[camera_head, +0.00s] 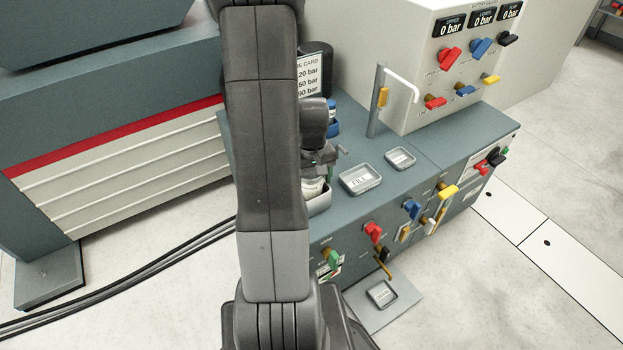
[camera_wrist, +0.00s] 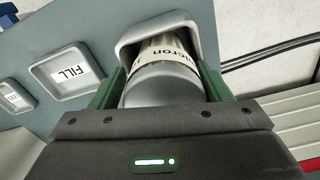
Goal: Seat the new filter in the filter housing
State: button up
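The filter (camera_wrist: 160,85) is a pale cylinder with a smooth grey end and a white band on which "micron" can be read. In the wrist view it is in a grey open tray (camera_wrist: 128,30), between the two green fingers of my gripper (camera_wrist: 162,88). The fingers lie close along both its sides; whether they press on it cannot be told. In the head view my arm hides most of my gripper (camera_head: 322,158), and a pale part of the filter (camera_head: 313,188) shows below it at the tray (camera_head: 320,204). I cannot make out the filter housing for sure.
A tray marked FILL (camera_head: 360,179) and a smaller tray (camera_head: 400,158) lie right of my gripper on the grey bench. A post with a white handle (camera_head: 378,100) and a valve console (camera_head: 460,60) stand behind. A blue-and-white item (camera_head: 333,120) is partly hidden behind my arm.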

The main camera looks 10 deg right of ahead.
jog(key=shift+s+a+f, duration=0.25)
jog(key=shift+s+f, duration=0.15)
jog(key=shift+f, duration=0.25)
jog(key=shift+w+r+p, duration=0.15)
jog(key=shift+r+p, duration=0.5)
jog(key=r, duration=0.4)
jog(key=r+p, duration=0.1)
jog(key=r, duration=0.3)
jog(key=r+p, duration=0.1)
jog(key=r, duration=0.3)
jog(key=shift+w+r, duration=0.1)
jog(key=shift+w, duration=0.15)
notch_tip(320, 180, down, 13)
jog(key=shift+r+b, duration=0.15)
jog(key=shift+b, duration=1.05)
jog(key=shift+s+f+b, duration=0.1)
jog(key=shift+f+b, duration=0.2)
jog(key=shift+b, duration=0.1)
jog(key=shift+s+r, duration=0.15)
jog(key=shift+r, duration=0.15)
jog(key=shift+p, duration=0.4)
